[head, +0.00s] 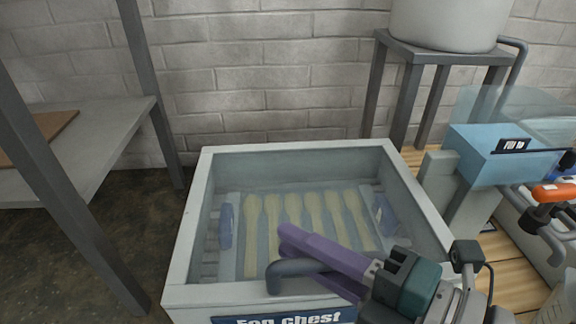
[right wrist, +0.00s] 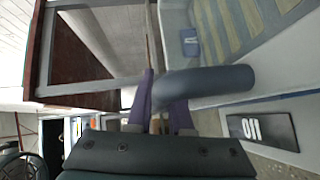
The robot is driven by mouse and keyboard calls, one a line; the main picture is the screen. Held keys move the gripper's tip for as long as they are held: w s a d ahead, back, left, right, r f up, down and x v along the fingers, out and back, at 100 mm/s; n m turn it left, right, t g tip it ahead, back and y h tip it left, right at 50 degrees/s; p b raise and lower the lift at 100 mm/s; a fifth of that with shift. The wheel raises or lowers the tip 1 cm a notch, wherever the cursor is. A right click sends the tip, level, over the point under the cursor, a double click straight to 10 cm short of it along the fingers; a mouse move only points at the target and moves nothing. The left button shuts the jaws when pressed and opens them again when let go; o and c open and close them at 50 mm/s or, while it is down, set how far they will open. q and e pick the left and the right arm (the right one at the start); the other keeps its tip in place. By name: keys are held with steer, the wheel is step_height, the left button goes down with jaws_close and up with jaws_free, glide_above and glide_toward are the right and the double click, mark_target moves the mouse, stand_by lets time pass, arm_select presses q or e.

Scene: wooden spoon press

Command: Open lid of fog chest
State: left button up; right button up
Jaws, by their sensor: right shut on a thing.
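The fog chest (head: 176,262) is a pale grey box in the middle of the head view, with its name on a dark label at the front. Through its top, which looks like a clear, hazy pane, several wooden spoons (head: 293,222) show in a row. A dark grey curved handle (head: 290,267) is at the front of the lid; it also shows in the right wrist view (right wrist: 208,82). My right gripper (head: 318,262), with purple fingers, is shut on the handle. The fingers hide part of the handle and front rim. My left gripper is not in view.
A blue machine (head: 476,160) with a clear cover stands at the right on a wooden surface (head: 518,272). A grey stand (head: 404,100) carries a large pale vessel (head: 445,22) behind. A metal shelf (head: 100,138) is at the left. The floor between shelf and chest is clear.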

jaws_close()
stand_by(0.3)
stand_by(0.6)
steer(key=shift+r, duration=0.15)
steer(key=w+r+m+g+h+p, duration=0.1)
steer(key=w+r+p, duration=0.6)
steer(key=r+p, duration=0.6)
steer(key=shift+r+m+g+p, duration=0.3)
steer(key=shift+g+p, duration=0.1)
steer(key=shift+p, duration=1.95)
steer(key=shift+f, duration=0.1)
